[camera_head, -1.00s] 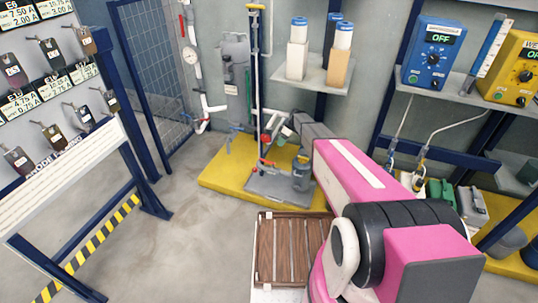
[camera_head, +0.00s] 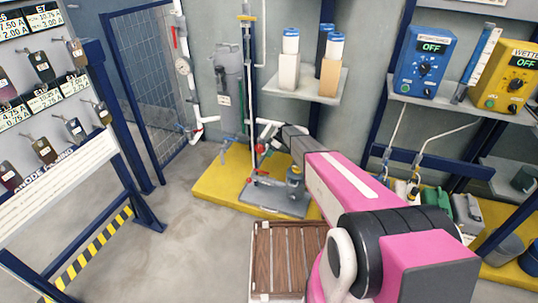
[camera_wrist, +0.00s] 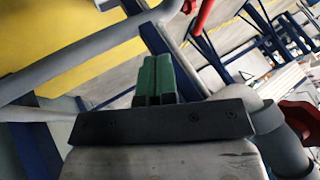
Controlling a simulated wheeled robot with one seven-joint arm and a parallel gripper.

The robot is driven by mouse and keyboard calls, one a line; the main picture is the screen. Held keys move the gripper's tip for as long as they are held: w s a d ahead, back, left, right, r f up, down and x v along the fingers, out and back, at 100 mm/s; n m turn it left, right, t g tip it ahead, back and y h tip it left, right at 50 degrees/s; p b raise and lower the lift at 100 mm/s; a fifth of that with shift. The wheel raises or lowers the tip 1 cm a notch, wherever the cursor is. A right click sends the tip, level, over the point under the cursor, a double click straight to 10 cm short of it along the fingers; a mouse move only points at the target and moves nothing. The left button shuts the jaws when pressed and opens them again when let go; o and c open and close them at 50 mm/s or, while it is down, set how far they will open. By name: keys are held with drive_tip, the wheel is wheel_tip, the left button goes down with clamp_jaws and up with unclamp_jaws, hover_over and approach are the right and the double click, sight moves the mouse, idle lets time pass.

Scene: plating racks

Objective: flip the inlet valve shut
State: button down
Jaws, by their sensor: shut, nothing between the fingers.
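A grey pump and filter stand with upright pipes (camera_head: 252,80) is on a yellow platform (camera_head: 215,190) in the head view. A red valve handle (camera_head: 260,148) shows low on its pipework. My gripper is at the end of the pink and grey arm, beside this pipework; its fingers are hard to make out in the head view. In the wrist view my gripper's green fingers (camera_wrist: 154,78) are together and empty, close to grey pipes (camera_wrist: 75,65). One red handle (camera_wrist: 203,14) is above right of the fingertips, another (camera_wrist: 302,118) at the right edge. Which is the inlet valve, I cannot tell.
A wall shelf (camera_head: 305,88) with several bottles is above my arm. A wooden slatted crate (camera_head: 289,255) lies on the floor below it. Blue (camera_head: 427,62) and yellow (camera_head: 507,75) power units stand at right. Open floor (camera_head: 170,255) lies at left.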

drive_tip(key=s+a+f, duration=0.4)
drive_tip(key=s+a, duration=0.1)
drive_tip(key=s, duration=0.1)
drive_tip(key=shift+f, duration=0.2)
drive_tip(key=shift+s+a, duration=0.3)
drive_tip(key=shift+a, duration=0.05)
idle(0.3)
drive_tip(key=w+d, duration=0.6)
drive_tip(key=d, duration=0.5)
drive_tip(key=shift+w+r, duration=0.35)
drive_tip(key=shift+r, duration=0.1)
